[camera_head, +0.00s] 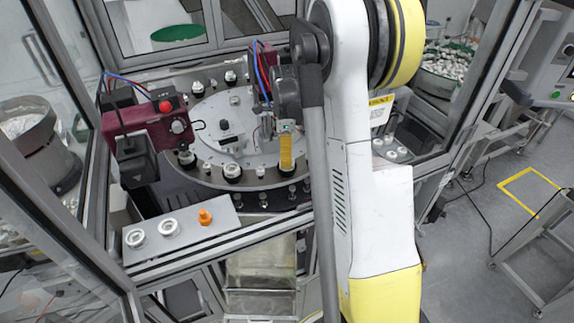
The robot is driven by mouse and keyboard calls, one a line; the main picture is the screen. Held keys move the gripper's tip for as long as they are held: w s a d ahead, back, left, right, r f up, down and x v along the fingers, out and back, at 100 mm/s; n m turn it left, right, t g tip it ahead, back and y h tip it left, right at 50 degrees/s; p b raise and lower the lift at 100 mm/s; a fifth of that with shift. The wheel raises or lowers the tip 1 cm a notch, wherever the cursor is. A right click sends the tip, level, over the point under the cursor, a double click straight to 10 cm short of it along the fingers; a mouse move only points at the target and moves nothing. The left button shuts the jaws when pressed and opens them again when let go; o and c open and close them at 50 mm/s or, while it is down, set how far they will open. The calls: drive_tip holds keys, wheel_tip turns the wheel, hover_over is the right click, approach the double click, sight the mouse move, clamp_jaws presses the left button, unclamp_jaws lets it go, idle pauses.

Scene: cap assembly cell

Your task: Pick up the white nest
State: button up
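Two white ring-shaped parts, which look like the white nests, sit on the grey plate (190,240) at the front left of the cell: one white nest (135,237) at the left, another white nest (168,227) to its right. An orange part (205,217) stands on the same plate, right of them. My white and yellow arm fills the middle right of the view.
A round turntable (205,115) carries several black holders with white tops. A dark red unit (150,130) and a black block (137,165) stand left of it. More white pieces lie on a plate (404,160) right of my arm. Metal frame posts bound the cell on both sides.

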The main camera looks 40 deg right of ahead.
wheel_tip(320, 180, down, 3)
drive_tip(key=shift+f, duration=0.2)
drive_tip(key=shift+r, duration=0.1)
drive_tip(key=c, duration=1.3)
